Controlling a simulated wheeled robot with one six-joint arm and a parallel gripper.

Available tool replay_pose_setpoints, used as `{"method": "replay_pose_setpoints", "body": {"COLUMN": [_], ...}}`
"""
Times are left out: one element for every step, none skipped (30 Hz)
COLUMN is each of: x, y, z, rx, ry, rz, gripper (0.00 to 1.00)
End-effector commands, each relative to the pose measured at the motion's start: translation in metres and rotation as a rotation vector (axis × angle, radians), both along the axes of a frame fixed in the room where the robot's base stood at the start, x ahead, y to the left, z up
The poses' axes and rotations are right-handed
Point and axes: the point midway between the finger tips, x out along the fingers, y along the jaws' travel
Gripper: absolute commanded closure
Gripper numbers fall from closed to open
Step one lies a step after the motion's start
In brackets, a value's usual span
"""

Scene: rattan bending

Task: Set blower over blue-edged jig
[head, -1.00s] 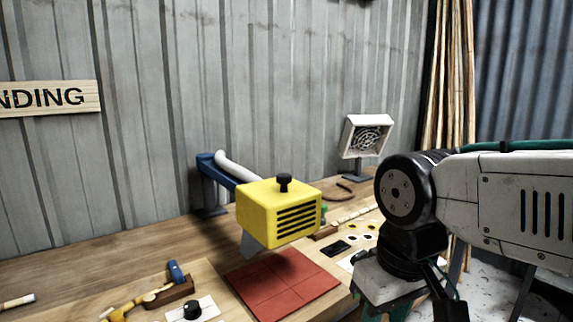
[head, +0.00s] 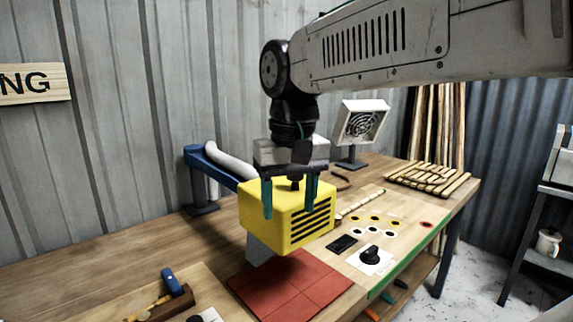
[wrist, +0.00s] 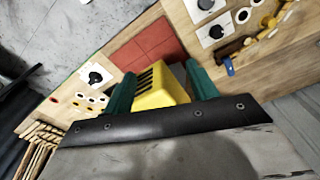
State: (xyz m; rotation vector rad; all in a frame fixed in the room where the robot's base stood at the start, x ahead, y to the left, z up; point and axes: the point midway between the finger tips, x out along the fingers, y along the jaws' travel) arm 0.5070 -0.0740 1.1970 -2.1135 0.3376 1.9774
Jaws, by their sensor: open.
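The blower is a yellow box with a slotted front (head: 288,220), carried on a blue post and arm (head: 203,180) with a white hose. It hangs over a red tiled pad (head: 290,288). My gripper (head: 289,208) is open at the blower's top, its green fingers on either side of the black knob (head: 295,185); contact cannot be told. In the wrist view the blower (wrist: 155,92) shows between the fingers. A pale board (head: 205,285) lies left of the pad and another board (head: 405,228), with a green edge, lies right. I see no blue edge on either.
A blue-handled tool (head: 173,282) lies at left. A white fan (head: 361,122) and a wooden slat rack (head: 428,179) stand farther back.

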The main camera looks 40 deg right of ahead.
Motion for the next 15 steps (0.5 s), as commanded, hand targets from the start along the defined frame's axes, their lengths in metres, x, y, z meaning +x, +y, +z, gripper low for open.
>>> {"method": "replay_pose_setpoints", "body": {"x": [0.022,0.033,0.047,0.056,0.064,0.074,0.081,0.086,0.093,0.096,0.099,0.102,0.104,0.105,0.105], "y": [-0.016,-0.024,-0.036,-0.045,-0.053,-0.064,-0.071,-0.078,-0.086,-0.091,-0.095,-0.099,-0.101,-0.102,-0.104], "z": [0.017,0.028,0.039,0.047,0.054,0.063,0.068,0.073,0.077,0.081,0.083,0.085,0.085,0.085,0.082], "rx": [0.004,0.007,0.011,0.012,0.015,0.018,0.019,0.021,0.022,0.024,0.025,0.025,0.026,0.026,0.027], "ry": [0.014,0.019,0.025,0.033,0.037,0.043,0.046,0.05,0.054,0.056,0.059,0.06,0.061,0.063,0.063], "rz": [-0.072,-0.113,-0.167,-0.204,-0.238,-0.282,-0.309,-0.335,-0.363,-0.382,-0.396,-0.41,-0.417,-0.423,-0.428], "gripper": [0.42,0.42,0.42,0.42,0.42,0.42,0.42,0.42,0.42,0.42,0.42,0.42,0.42,0.42,0.42]}}
